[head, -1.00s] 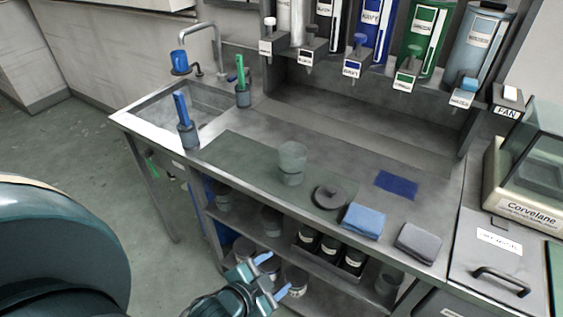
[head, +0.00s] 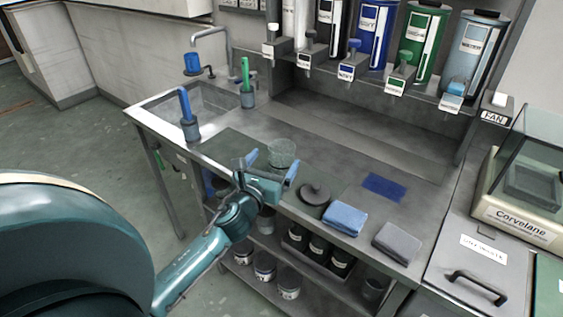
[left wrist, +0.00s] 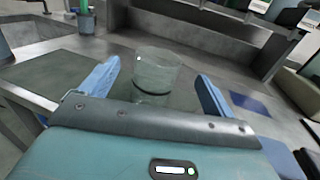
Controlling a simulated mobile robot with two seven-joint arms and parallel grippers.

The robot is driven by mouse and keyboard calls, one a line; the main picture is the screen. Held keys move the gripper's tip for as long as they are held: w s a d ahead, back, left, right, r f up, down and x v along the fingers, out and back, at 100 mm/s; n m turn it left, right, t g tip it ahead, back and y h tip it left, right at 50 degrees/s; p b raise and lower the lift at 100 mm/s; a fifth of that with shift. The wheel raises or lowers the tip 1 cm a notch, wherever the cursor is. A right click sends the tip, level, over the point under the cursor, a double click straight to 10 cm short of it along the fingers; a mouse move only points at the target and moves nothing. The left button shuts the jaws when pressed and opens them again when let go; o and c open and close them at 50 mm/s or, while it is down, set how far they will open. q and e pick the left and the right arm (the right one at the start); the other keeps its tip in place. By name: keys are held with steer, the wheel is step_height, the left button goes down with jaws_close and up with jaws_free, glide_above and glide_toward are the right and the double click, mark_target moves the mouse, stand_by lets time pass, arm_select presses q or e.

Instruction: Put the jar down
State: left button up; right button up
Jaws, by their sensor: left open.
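In the left wrist view the jar (left wrist: 157,72) shows between and beyond the two spread fingers of the gripper (left wrist: 158,85). I cannot tell whether the fingers reach past its near side. The gripper hides the jar's lower part in the head view. My right gripper is not in view.
A dark round lid (head: 314,194) lies right of the jar. A blue folded cloth (head: 345,218), a grey cloth (head: 397,242) and a flat blue cloth (head: 384,187) lie farther right. Brush holders (head: 190,130) stand by the sink (head: 208,100). Dispensers (head: 372,40) line the back.

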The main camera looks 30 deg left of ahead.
mark_target(278, 156)
arm_select(q)
steer(key=w, duration=0.3)
steer(key=shift+a, duration=0.25)
steer(key=w, duration=0.2)
steer(key=w+a, duration=0.1)
steer(key=w, duration=0.1)
steer(key=shift+r+p, duration=0.2)
steer(key=shift+p, duration=0.2)
steer(key=shift+w+a, duration=0.15)
steer(key=shift+w, duration=0.45)
steer(key=shift+c, duration=0.4)
